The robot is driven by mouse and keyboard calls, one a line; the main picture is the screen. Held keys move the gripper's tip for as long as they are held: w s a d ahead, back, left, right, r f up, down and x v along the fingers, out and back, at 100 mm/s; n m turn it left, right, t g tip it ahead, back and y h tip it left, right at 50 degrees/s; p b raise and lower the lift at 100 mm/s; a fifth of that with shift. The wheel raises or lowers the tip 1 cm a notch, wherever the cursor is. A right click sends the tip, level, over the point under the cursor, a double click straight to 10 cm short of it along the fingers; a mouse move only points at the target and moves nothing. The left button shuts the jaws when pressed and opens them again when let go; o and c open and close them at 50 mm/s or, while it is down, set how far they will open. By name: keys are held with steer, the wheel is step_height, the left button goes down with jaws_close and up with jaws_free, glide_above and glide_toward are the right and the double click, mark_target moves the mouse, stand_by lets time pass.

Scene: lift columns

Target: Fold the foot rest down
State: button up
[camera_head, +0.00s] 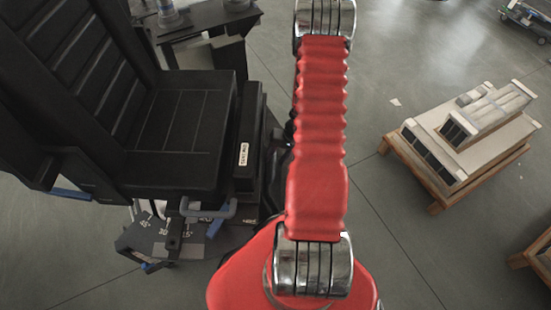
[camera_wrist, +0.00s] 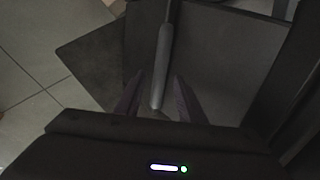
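A black chair with a padded seat (camera_head: 180,125) and ribbed backrest (camera_head: 75,70) stands at the left in the head view. Along its front edge is an upright black panel (camera_head: 250,130) with a small white label; it looks like the folded-up foot rest. In the wrist view, my gripper (camera_wrist: 157,85) has its two dark fingers apart, on either side of a grey rounded bar (camera_wrist: 163,60). Gaps show between bar and fingers. A dark flat panel (camera_wrist: 220,60) lies right of the bar; I cannot tell which chair part it is. My arm hides the gripper in the head view.
Blue-handled levers (camera_head: 215,208) and an angle-marked plate (camera_head: 155,238) sit below the seat. A wooden pallet (camera_head: 435,195) with a pale model on it stands at the right. Another wooden edge (camera_head: 535,255) shows at the lower right. Grey floor between is clear.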

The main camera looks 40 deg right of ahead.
steer(key=shift+w+a+f, duration=0.1)
steer(key=shift+f, duration=0.35)
jaws_close()
stand_by(0.5)
